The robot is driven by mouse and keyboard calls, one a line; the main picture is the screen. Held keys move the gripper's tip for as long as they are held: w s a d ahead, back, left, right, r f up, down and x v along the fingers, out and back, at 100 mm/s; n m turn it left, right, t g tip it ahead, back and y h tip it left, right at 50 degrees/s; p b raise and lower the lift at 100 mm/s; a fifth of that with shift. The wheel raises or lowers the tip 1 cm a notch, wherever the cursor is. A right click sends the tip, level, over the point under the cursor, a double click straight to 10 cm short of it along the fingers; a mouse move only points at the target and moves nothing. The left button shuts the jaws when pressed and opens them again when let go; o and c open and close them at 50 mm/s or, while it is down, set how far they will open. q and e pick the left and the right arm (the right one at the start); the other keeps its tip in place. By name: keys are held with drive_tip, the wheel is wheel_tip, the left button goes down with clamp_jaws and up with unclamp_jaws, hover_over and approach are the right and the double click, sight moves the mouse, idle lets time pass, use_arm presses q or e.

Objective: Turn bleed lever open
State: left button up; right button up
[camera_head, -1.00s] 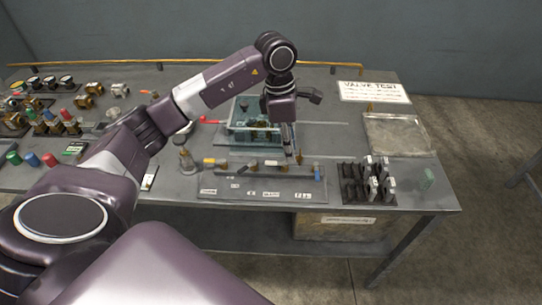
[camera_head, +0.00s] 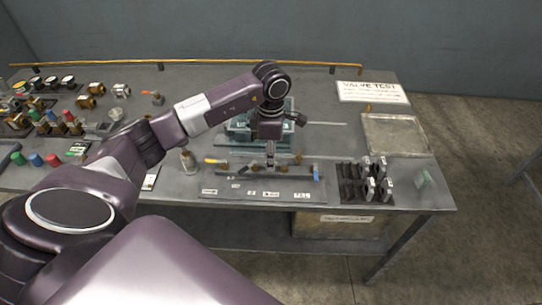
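A dark valve plate (camera_head: 215,187) lies near the front edge of the bench, with small white labels along its front. It carries a yellow lever (camera_head: 215,161) at the left, a blue lever (camera_head: 316,172) at the right and small brass fittings between. The labels are too small to read, so I cannot tell which part is the bleed lever. My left gripper (camera_head: 271,163) points down over the middle of the plate, at the brass fittings. Its fingers look close together; whether they touch or hold anything is unclear. My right gripper is not in view.
A teal tray (camera_head: 232,140) stands behind my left gripper, partly hidden. A black rack (camera_head: 347,191) with grey pieces and an empty metal tray (camera_head: 395,135) are on the right. A "VALVE TEST" sign (camera_head: 371,92) lies behind. Several valves and coloured caps crowd the left side.

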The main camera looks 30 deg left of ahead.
use_arm(q)
clamp_jaws()
idle(0.3)
drive_tip(key=n, duration=0.2)
drive_tip(key=s+d+n+b, duration=0.1)
drive_tip(key=n, duration=0.1)
drive_tip(key=shift+n+b, duration=0.3)
drive_tip(key=n, duration=0.1)
drive_tip(key=d+n+b, duration=0.1)
drive_tip(key=n, duration=0.2)
drive_tip(key=shift+s+d, duration=0.25)
drive_tip(key=shift+s, duration=0.1)
drive_tip(key=n, duration=0.1)
drive_tip(key=d+n+b, duration=0.1)
drive_tip(key=n, duration=0.2)
drive_tip(key=shift+d+n, duration=0.3)
drive_tip(key=shift+n, duration=0.1)
drive_tip(key=shift+w+d+r+n+b, duration=0.15)
drive_tip(key=shift+d+n+b, duration=0.15)
drive_tip(key=shift+n, duration=0.8)
drive_tip(key=shift+w+d+f+n+b, duration=0.15)
drive_tip(key=shift+d+n, duration=0.2)
drive_tip(key=shift+n, duration=0.75)
drive_tip(key=shift+r, duration=0.15)
unclamp_jaws()
